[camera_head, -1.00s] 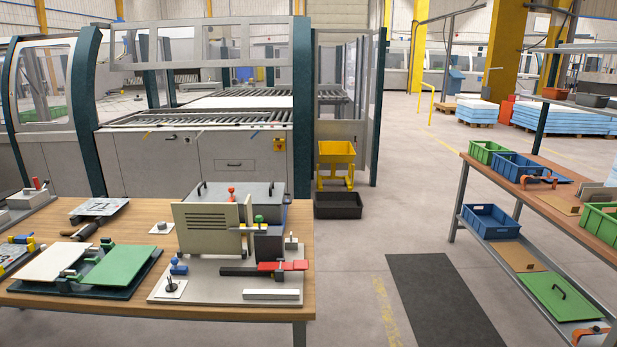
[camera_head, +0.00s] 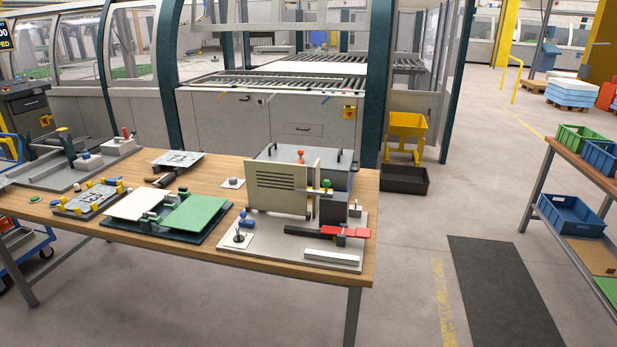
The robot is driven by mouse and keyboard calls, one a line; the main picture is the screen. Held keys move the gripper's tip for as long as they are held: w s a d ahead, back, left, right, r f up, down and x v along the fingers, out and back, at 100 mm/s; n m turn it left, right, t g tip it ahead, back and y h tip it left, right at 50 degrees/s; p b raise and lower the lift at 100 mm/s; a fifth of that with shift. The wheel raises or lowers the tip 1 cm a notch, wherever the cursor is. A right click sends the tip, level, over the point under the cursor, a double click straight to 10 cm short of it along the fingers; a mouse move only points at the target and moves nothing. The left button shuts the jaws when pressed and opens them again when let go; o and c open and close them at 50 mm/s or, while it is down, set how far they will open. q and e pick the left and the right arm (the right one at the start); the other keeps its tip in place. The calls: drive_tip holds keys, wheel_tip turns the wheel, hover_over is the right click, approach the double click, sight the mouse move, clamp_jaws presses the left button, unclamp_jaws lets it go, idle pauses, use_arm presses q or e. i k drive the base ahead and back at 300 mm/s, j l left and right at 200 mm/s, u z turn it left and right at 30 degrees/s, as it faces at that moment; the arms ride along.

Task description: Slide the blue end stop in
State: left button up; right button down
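A small blue piece (camera_head: 247,221), which looks like the end stop, sits at the left edge of a grey fixture plate (camera_head: 280,248) on the wooden table (camera_head: 150,243). It is too small to tell how far in it stands. A beige slotted panel (camera_head: 277,188) stands upright on the fixture just right of it. A dark bar with a red end (camera_head: 346,232) lies at the fixture's right, below a green knob (camera_head: 327,183). A small black lever (camera_head: 239,237) on a white plate is in front of the blue piece. Neither of my grippers is in view.
Left of the fixture are a white and green panel pair (camera_head: 193,217), a plate with yellow clamps (camera_head: 92,197) and a grey rail fixture (camera_head: 65,170). A grey lidded box (camera_head: 335,175) stands behind.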

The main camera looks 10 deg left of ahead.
sight(249, 224)
drive_tip(key=i+j, duration=0.25)
drive_tip(key=j, duration=0.2)
drive_tip(key=i+j, duration=0.3)
drive_tip(key=j, duration=0.15)
drive_tip(key=i+j, duration=0.25)
drive_tip(key=j, duration=0.2)
drive_tip(key=j+u, duration=0.05)
